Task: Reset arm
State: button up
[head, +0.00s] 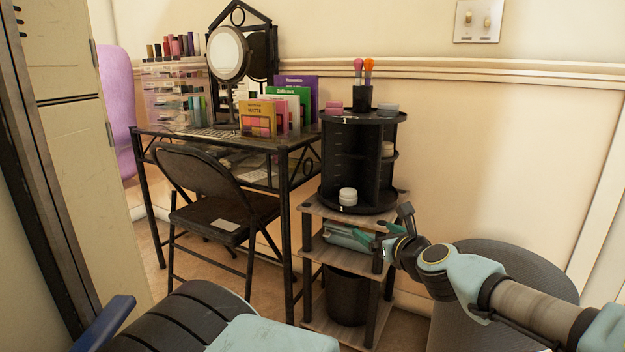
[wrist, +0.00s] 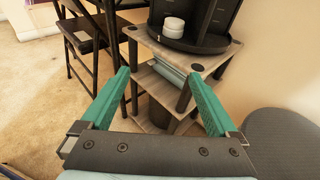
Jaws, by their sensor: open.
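My gripper (head: 368,243) is at the end of my arm, which reaches in from the right of the head view. In the wrist view my gripper (wrist: 164,95) shows two green fingers spread wide with nothing between them. It is in front of the shelf stand (head: 325,212), near its upper right post. The fingers frame the stand's shelves (wrist: 158,82) in the wrist view. I cannot tell whether a finger touches the stand.
A black round organizer (head: 345,160) with a white jar (head: 348,197) stands on the shelf stand. A dark bin (head: 347,296) sits below. A black chair (head: 225,212) and cosmetics desk (head: 290,142) are left. A grey round-topped seat (head: 500,270) is behind my arm.

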jog(key=s+a+f+n+g+y, duration=0.3)
jog(key=a+f+n+g, duration=0.55)
jog(key=a+f, duration=0.4)
jog(key=s+a+n+g+h, duration=0.45)
jog(key=s+n, duration=0.25)
jog(key=n, duration=0.4)
jog(key=a+r+n+h+p, duration=0.1)
jog(key=r+n+p, duration=0.5)
jog(key=r+p, duration=0.9)
jog(key=s+a+r+n+h+p, duration=0.1)
jog(key=a+r+n+p, duration=0.2)
jog(key=r+p, duration=1.2)
notch_tip(320, 180, up, 14)
jog(key=n, duration=0.3)
jog(key=shift+a+h, duration=0.15)
jog(key=shift+h, duration=0.2)
jog(key=shift+s+f, duration=0.1)
jog(key=shift+f, duration=0.05)
